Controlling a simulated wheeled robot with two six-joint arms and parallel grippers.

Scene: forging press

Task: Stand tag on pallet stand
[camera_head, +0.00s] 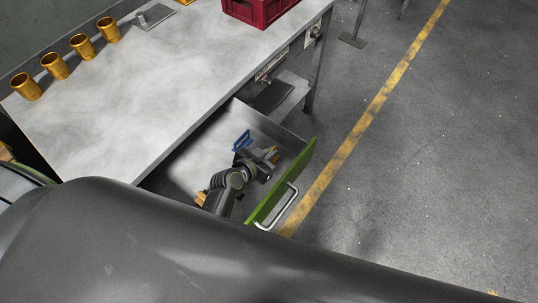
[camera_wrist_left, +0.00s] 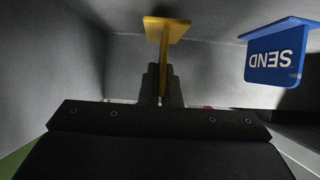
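A yellow tag (camera_wrist_left: 166,27), with a flat plate and a narrow stem, is in the open drawer (camera_head: 300,146). My left gripper (camera_wrist_left: 163,88) reaches down into the drawer. Its two fingers are close together on either side of the yellow stem and appear closed on it. In the head view the left gripper (camera_head: 262,163) hides part of the yellow tag (camera_head: 273,154). A blue tag (camera_wrist_left: 275,62) marked SEND stands beside it, apart from the fingers; it also shows in the head view (camera_head: 241,141). My right gripper is not in view.
The drawer's green front (camera_head: 284,183) has a metal handle (camera_head: 278,211). On the grey bench (camera_head: 130,115) are several orange cups (camera_head: 55,66), a small grey plate with a block (camera_head: 155,18) and a red crate (camera_head: 258,10). The bench middle is clear.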

